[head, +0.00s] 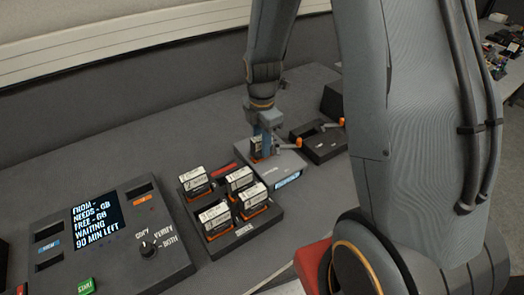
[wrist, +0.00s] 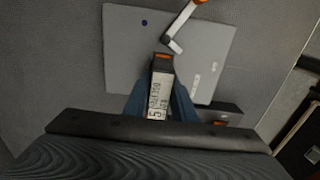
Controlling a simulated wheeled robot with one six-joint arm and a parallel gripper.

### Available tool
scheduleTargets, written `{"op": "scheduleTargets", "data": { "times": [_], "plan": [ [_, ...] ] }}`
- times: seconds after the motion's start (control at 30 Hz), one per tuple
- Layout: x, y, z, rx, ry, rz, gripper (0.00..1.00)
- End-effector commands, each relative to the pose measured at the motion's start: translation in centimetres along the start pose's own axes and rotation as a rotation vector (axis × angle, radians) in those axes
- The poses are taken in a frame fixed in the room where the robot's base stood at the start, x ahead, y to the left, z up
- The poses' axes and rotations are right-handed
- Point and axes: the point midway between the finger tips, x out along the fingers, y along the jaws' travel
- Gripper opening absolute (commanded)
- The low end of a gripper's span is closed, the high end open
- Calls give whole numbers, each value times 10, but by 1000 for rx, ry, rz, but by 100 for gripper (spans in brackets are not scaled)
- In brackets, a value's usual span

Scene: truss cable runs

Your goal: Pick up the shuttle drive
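A small drive (wrist: 158,93) with a white printed label and orange trim stands in the grey dock in the wrist view. In the head view the drive (head: 256,148) is partly hidden by my gripper (head: 264,143). My gripper's blue fingers (wrist: 160,100) reach down on both sides of the drive, very close to it. I cannot tell whether they press on it. The grey dock (head: 284,164) has a lit blue display on its front and a lever with an orange end on its right; the dock (wrist: 125,45) and lever also show in the wrist view.
A black tray (head: 242,235) left of the dock holds several similar white-labelled drives. A console (head: 165,262) with a screen, knob and green start button is at the front left. A dark cradle (head: 319,148) with an orange-tipped lever stands right of the dock. A grey wall rises behind.

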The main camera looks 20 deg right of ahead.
Motion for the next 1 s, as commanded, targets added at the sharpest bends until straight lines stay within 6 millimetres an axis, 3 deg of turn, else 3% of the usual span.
{"op": "scheduleTargets", "data": {
  "times": [0.03,0.13,0.57,0.77,1.0],
  "plan": [
    [0,0,0,0,0,0,15],
    [0,0,0,0,0,0,0],
    [-5,0,0,0,0,1,0],
    [-22,0,0,0,0,1,0],
    [-55,0,0,0,0,2,0]
  ]
}}
